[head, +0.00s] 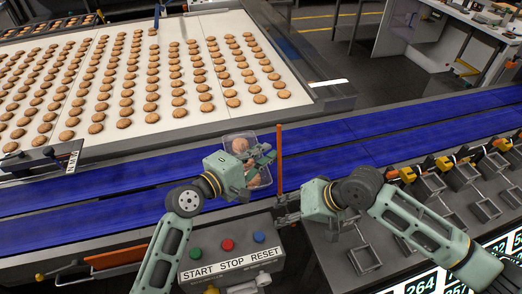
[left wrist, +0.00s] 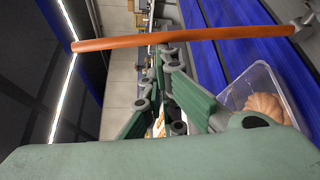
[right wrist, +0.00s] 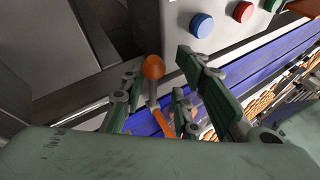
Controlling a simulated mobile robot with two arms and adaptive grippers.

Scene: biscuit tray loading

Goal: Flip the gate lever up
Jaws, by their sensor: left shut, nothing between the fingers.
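The orange gate lever (head: 279,158) runs straight up the picture in the head view, beside the blue belt. In the left wrist view the orange bar (left wrist: 180,37) crosses above the fingers, with a grey mount at its right end. My left gripper (head: 268,155) is shut and empty, just left of the lever; I cannot tell whether it touches. My right gripper (head: 284,206) is at the lever's lower end. In the right wrist view its fingers (right wrist: 160,88) are apart, with an orange knob (right wrist: 152,67) showing between them.
A clear tray (head: 228,137) holding biscuits sits on the blue belt (head: 110,186), partly behind my left gripper. A control box (head: 232,262) with START, STOP and RESET buttons stands in front. Rows of biscuits cover the pale table (head: 215,25) behind. Metal fixtures (head: 365,258) line the right side.

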